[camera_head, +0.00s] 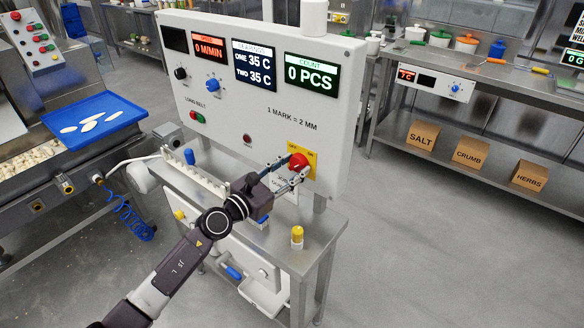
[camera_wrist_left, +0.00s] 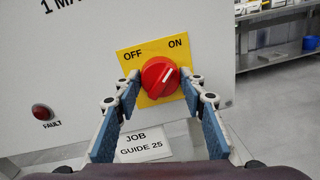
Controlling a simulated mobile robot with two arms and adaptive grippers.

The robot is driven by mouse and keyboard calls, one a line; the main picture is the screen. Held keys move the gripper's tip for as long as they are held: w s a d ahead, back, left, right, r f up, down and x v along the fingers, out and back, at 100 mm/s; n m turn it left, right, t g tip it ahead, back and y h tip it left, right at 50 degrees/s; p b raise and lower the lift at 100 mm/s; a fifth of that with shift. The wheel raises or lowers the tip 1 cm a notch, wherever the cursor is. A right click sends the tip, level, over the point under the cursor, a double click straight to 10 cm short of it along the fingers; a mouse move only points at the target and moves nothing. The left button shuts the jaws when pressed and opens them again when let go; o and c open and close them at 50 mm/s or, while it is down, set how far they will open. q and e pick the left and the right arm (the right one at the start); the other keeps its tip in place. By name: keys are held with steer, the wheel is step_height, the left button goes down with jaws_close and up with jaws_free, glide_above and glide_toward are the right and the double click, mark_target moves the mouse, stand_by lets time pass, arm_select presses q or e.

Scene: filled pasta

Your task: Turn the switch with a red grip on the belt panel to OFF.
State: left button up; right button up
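The switch with a red grip (camera_head: 298,161) sits on a yellow plate at the lower right of the white belt panel (camera_head: 262,100). In the left wrist view the red grip (camera_wrist_left: 160,77) is seen from the front; its white mark points up and right, toward ON. My left gripper (camera_head: 291,170) is at the switch. In the left wrist view its two blue-padded fingers (camera_wrist_left: 160,84) stand apart, one on each side of the grip, with little space between. I cannot tell if they touch it. The right gripper is not in view.
The panel shows 0 M/MIN, 35 C twice and 0 PCS. A blue knob (camera_head: 212,84), a black knob (camera_head: 181,73) and a red fault lamp (camera_wrist_left: 42,112) are on it. A job guide card (camera_wrist_left: 146,146) hangs below the switch.

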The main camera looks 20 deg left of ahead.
arm_select(q)
steer(key=c, duration=0.6)
steer(key=shift+o, duration=0.2)
steer(key=shift+n, duration=0.3)
steer(key=n, duration=0.4)
steer(key=shift+t+p, duration=0.3)
steer(key=shift+p, duration=0.1)
steer(key=n, duration=0.4)
steer(key=shift+p, duration=0.3)
steer(key=n+p, duration=0.1)
steer(key=n, duration=0.4)
steer(key=shift+n+y, duration=0.4)
steer(key=n, duration=0.3)
steer(key=shift+f+t+p, duration=0.1)
steer(key=shift+t+p, duration=0.2)
steer(key=shift+p, duration=0.05)
steer(key=shift+n, duration=0.6)
